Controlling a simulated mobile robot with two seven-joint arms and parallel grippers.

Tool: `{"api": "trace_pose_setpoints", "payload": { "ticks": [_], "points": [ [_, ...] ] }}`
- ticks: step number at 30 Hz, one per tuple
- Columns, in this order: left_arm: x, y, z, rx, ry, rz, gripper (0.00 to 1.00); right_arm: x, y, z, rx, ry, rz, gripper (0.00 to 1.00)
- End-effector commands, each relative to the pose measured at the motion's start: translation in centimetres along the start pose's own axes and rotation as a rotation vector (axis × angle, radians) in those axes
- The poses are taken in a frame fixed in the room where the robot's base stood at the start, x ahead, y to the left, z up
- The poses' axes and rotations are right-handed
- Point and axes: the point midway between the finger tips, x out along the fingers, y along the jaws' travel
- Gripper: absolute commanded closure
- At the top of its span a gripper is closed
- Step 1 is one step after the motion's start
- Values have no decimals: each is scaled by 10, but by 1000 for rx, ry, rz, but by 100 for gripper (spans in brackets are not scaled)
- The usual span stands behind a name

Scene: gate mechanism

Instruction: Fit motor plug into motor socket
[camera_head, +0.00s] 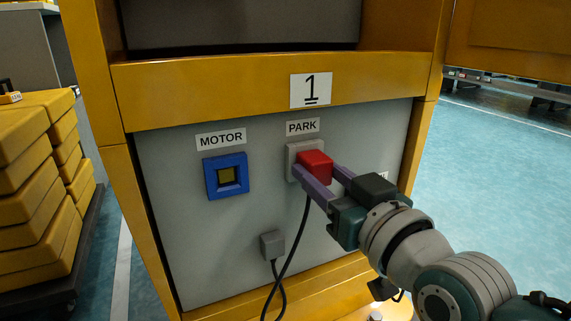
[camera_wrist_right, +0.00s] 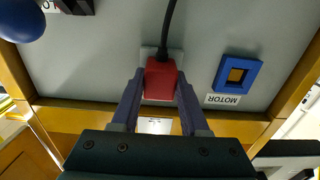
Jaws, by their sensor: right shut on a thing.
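The red motor plug (camera_head: 317,164) is at the grey socket (camera_head: 291,150) under the PARK label; I cannot tell how deep it sits. My right gripper (camera_head: 324,178) is shut on the plug, one finger on each side. In the right wrist view the red plug (camera_wrist_right: 160,78) sits between the fingers (camera_wrist_right: 158,100), with its black cable running to the top of the picture. The blue-framed motor socket (camera_head: 227,176) is to the left, under the MOTOR label, with its opening empty. It also shows in the right wrist view (camera_wrist_right: 236,76). My left gripper is not in view.
A grey panel (camera_head: 200,235) in a yellow cabinet carries both sockets. A small grey connector (camera_head: 272,245) with a cable sits lower on the panel. The plug's black cable (camera_head: 293,245) hangs down past it. Yellow boxes (camera_head: 25,190) are stacked at the left. The panel between the sockets is clear.

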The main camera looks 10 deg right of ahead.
Motion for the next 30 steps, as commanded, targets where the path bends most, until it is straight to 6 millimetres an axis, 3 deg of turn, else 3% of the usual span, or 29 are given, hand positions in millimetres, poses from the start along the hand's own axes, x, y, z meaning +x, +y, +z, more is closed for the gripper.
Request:
{"api": "trace_pose_setpoints", "payload": {
  "ticks": [21,30],
  "points": [
    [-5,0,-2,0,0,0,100,-6,0,-1,0,2,0,100],
    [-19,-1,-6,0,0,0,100,-23,0,-2,1,0,0,100]
  ]
}}
